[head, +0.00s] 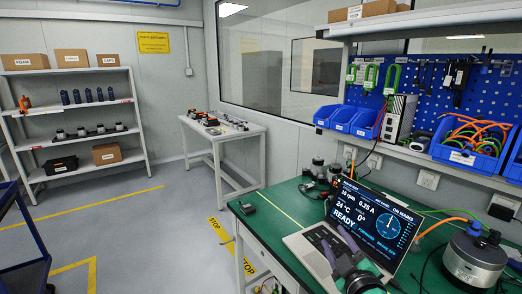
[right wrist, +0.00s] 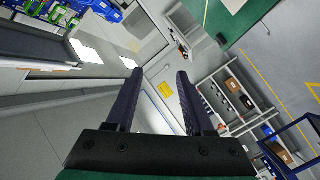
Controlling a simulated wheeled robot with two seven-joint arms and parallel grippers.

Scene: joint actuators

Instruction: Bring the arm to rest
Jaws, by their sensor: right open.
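My right gripper (head: 337,240) is in the lower right of the head view, in front of the laptop (head: 375,218) and covering part of its keyboard. Its two dark fingers point up and away from me and stand apart. In the right wrist view the right gripper (right wrist: 158,74) is open, with nothing between the fingers; the room behind them appears strongly tilted. My left gripper does not show in either view.
The green workbench (head: 268,222) carries a small black object (head: 246,208), a round grey actuator (head: 474,262) and cables. Blue bins (head: 342,118) and a pegboard (head: 440,82) are above it. A white table (head: 217,138) and shelf (head: 75,110) stand farther back.

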